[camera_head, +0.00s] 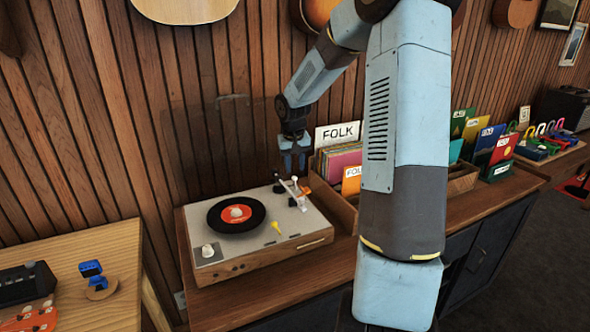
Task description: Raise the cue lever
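The turntable (210,264) has a wooden base and a pale top, with a black record (252,221) with an orange label on it. The white tonearm (291,188) is at the back right of the top. A small orange part (305,191) beside the tonearm may be the cue lever; I cannot tell for sure. A small yellow piece (276,228) is in front of the tonearm. My gripper (294,168) points down just above and behind the tonearm. Its fingers look apart, with nothing seen between them.
A clear raised lid (205,140) stands behind the turntable. A record crate with a FOLK sign (337,134) is close on the right, partly hidden by my arm. A wooden table (110,250) with small items is at left.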

